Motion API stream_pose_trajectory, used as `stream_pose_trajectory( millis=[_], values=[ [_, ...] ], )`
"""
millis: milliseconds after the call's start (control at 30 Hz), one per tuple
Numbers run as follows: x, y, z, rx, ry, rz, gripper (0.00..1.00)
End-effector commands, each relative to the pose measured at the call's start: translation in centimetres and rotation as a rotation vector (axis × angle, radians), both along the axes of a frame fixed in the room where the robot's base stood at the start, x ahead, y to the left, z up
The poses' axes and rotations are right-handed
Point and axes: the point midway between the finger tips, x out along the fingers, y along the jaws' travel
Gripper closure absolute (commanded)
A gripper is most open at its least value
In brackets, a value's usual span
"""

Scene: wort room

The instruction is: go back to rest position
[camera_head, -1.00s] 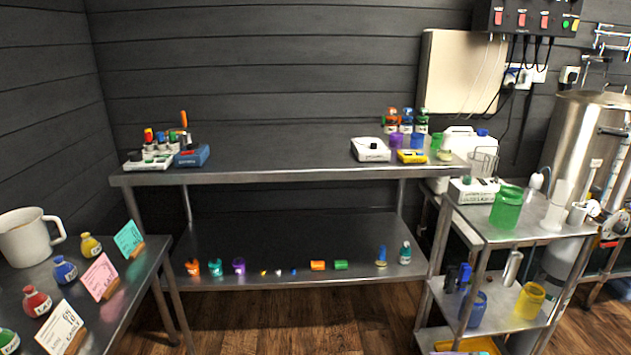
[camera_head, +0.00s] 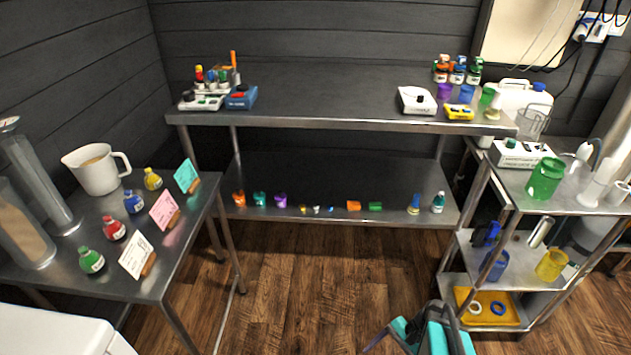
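My gripper (camera_head: 422,330), teal and dark grey, shows at the bottom edge, right of centre. It is over the wooden floor, in front of the steel shelf table and left of the steel trolley. It is partly cut off by the frame edge, so I cannot tell whether it is open or shut. I see no object held in it.
The two-level steel table (camera_head: 330,119) stands ahead with small bottles and devices. A side table (camera_head: 195,235) with flasks, cards and a white jug (camera_head: 98,168) is at left. The trolley (camera_head: 520,178) is at right. Wooden floor (camera_head: 300,280) between them is clear.

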Motion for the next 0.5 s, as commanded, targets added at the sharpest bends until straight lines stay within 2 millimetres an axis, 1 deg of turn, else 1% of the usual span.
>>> stream_pose_trajectory(
  millis=[33,200,300,500],
  values=[
    [-1.1,0.9,0.8,-0.019,-0.002,0.066,0.24],
    [-4.2,2.4,1.2,-0.082,-0.021,0.281,0.24],
    [-5.9,3.1,1.7,-0.113,-0.032,0.413,0.24],
    [-9.1,3.7,2.8,-0.169,-0.055,0.683,0.24]
  ],
)
